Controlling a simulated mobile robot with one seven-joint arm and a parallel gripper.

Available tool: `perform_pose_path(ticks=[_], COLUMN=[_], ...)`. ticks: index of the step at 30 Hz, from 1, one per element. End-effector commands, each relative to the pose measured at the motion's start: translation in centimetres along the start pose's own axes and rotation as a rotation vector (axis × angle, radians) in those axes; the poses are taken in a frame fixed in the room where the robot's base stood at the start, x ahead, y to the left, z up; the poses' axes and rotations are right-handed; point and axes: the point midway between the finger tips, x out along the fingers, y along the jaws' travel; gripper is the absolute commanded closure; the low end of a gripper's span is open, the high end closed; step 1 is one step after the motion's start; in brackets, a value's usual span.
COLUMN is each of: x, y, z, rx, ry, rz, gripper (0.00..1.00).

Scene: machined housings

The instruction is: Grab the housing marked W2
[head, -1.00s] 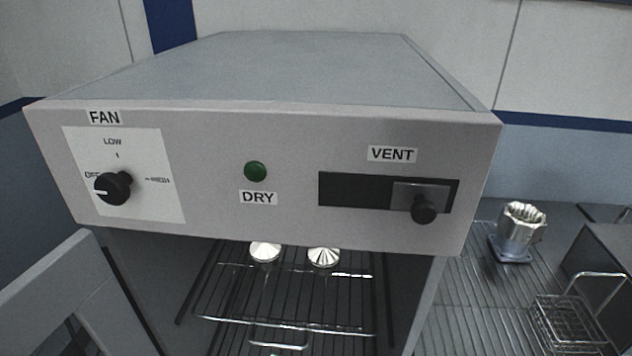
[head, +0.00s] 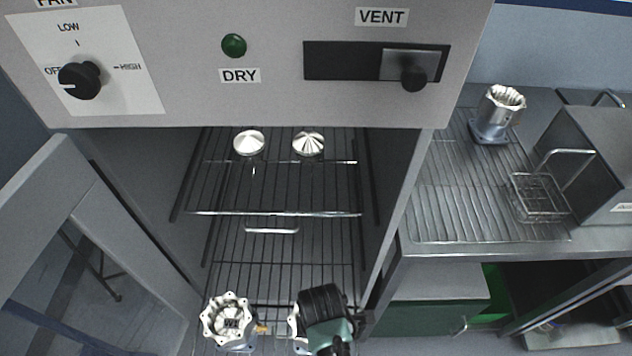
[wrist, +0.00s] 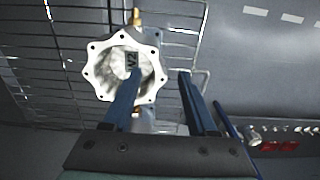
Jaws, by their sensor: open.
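My gripper (wrist: 161,74) is open and empty. Its left blue finger overlaps the housing's opening in the picture; its right finger is beyond the flange's right side. I cannot tell whether they touch.
Two conical metal parts (head: 249,143) (head: 308,145) sit on the upper rack (head: 275,213). The cabinet door (head: 50,200) stands open at left. Another housing (head: 494,116) stands on the right bench.

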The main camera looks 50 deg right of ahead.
Motion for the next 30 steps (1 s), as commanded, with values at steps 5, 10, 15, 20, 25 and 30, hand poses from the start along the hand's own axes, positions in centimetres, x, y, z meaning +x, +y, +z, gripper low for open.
perform_pose_path(ticks=[5,10,15,20,25,30], x=[2.3,4.2,4.4,4.4,4.4,4.4], y=[0.1,0.1,0.1,0.1,0.1,0.1], z=[-0.7,-0.8,-0.8,-0.8,-0.8,-0.8], rx=[0.000,0.000,-0.001,-0.001,-0.001,0.000], ry=[-0.001,-0.001,0.000,0.000,0.000,0.000], rz=[-0.003,-0.002,0.001,0.001,0.000,0.000], gripper=[0.42,0.42,0.42,0.49,0.80,1.00])
